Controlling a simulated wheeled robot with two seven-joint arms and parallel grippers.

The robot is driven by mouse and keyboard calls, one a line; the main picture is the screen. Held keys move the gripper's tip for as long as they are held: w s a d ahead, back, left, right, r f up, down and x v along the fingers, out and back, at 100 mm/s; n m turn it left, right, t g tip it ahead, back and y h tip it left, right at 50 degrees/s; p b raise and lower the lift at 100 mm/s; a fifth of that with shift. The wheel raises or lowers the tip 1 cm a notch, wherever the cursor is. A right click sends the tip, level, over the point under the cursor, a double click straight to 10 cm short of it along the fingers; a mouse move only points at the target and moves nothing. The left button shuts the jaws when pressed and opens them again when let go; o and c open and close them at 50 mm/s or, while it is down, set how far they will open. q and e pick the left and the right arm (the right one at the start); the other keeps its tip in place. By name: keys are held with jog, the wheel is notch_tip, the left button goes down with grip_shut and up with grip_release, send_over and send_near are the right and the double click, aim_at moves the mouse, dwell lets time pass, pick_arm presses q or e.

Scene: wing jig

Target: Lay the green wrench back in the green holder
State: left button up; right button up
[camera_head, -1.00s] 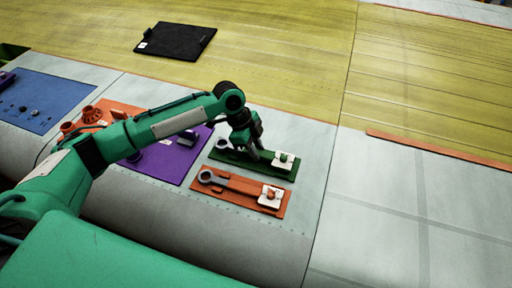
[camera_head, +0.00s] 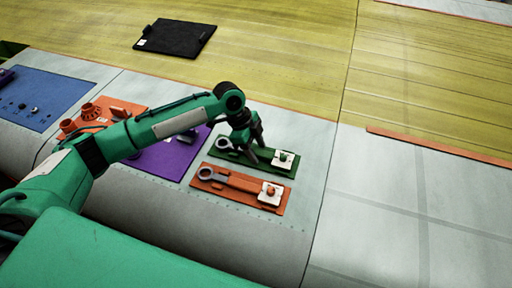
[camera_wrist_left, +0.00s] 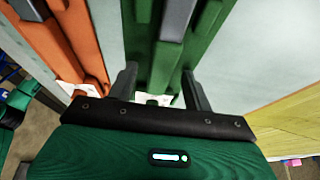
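The green holder (camera_head: 284,171) lies flat on the pale wing surface, with a white tag and a green knob at its right end. A grey wrench lies in it, its ring end (camera_head: 224,144) at the holder's left end. My left gripper (camera_head: 257,153) is over the middle of the holder with its fingers spread. In the left wrist view its two fingers (camera_wrist_left: 160,90) stand apart on either side of the holder's green rails, and the wrench's grey shaft (camera_wrist_left: 175,18) runs between the rails. Neither finger visibly grips the shaft. My right gripper is out of view.
An orange holder (camera_head: 232,198) with another grey wrench lies just in front of the green one. A purple board (camera_head: 165,158), an orange board (camera_head: 122,108) and a blue board (camera_head: 50,98) lie to the left.

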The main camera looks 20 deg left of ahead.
pick_arm(q)
jog(key=shift+a+r, duration=0.1)
jog(key=b+v, duration=0.5)
jog(key=v, duration=0.8)
jog(key=shift+r, duration=0.25)
